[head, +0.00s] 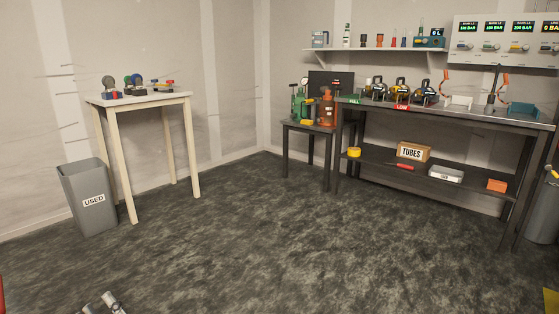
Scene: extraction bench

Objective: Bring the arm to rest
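What looks like the tip of my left gripper (104,304) shows at the bottom edge of the head view, left of centre. Only a small grey and pale part of it is in the picture, above the dark floor. Its fingers are mostly cut off, so I cannot tell whether it is open or shut. No object shows at it. My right gripper is not in view.
A pale table (137,98) with small items and a grey USED bin (88,195) stand at the left. A small dark table (308,128) with green and orange containers and a long bench (460,114) stand at the back right. The middle floor is clear.

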